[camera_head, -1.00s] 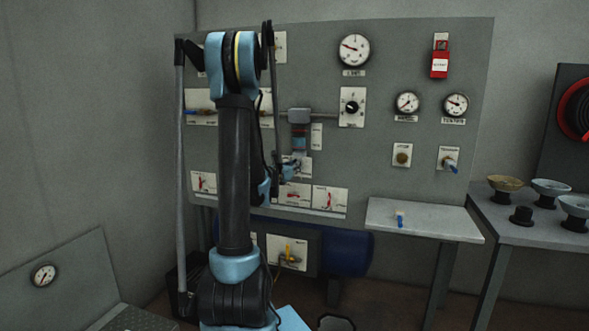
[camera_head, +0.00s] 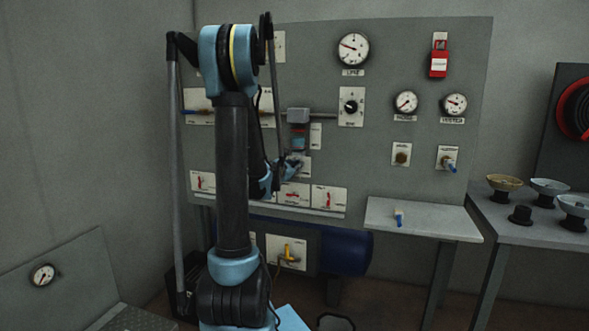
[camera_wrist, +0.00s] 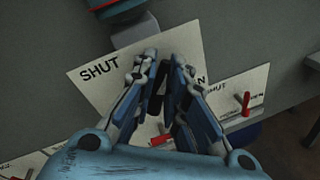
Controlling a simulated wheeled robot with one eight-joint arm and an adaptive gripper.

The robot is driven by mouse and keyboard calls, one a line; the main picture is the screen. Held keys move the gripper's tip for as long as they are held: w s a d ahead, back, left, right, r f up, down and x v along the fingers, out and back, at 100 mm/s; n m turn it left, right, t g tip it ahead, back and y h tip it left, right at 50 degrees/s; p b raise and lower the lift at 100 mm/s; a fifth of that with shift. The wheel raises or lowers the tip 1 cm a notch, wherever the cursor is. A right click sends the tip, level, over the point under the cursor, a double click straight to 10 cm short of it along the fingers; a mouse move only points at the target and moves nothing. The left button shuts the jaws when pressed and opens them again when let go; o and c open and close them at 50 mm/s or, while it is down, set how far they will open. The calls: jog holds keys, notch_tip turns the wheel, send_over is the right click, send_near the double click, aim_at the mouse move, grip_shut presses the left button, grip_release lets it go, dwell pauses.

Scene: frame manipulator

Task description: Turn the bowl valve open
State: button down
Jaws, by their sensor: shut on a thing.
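My gripper (camera_wrist: 164,66) is closed around a dark handle (camera_wrist: 156,102) in front of a white plate (camera_wrist: 97,82). The plate reads "SHUT" at its left; the end of another word, "N", shows beside the right finger. The fingers hide most of the handle and the middle of the plate, so its exact angle cannot be read. In the head view, my gripper (camera_head: 292,167) is at a small plate (camera_head: 305,160) below the filter bowl (camera_head: 298,136). Part of that bowl's red and blue underside shows at the top of the wrist view (camera_wrist: 118,8).
Below are other plates with red handles, one at the right (camera_wrist: 243,102) and one partly behind my gripper (camera_wrist: 161,139). The grey panel (camera_head: 390,200) carries gauges and a red lockout tag (camera_head: 438,65). A shelf (camera_head: 425,222) juts out at the right.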

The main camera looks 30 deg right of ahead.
jog(key=m, duration=0.2)
jog(key=m+y, duration=0.1)
jog(key=m, duration=0.2)
jog(key=shift+s+f+t, duration=0.1)
jog(key=shift+f+t, duration=0.1)
jog(key=shift+t, duration=0.2)
jog(key=m, duration=0.3)
jog(key=m+y, duration=0.1)
jog(key=shift+s+f+m+t, duration=0.1)
jog(key=shift+f+m+t, duration=0.2)
jog(key=shift+t, duration=0.1)
jog(key=c, duration=1.9)
grip_release()
jog(key=shift+v, duration=5.95)
jog(key=shift+r+y, duration=0.1)
jog(key=shift+y, duration=0.2)
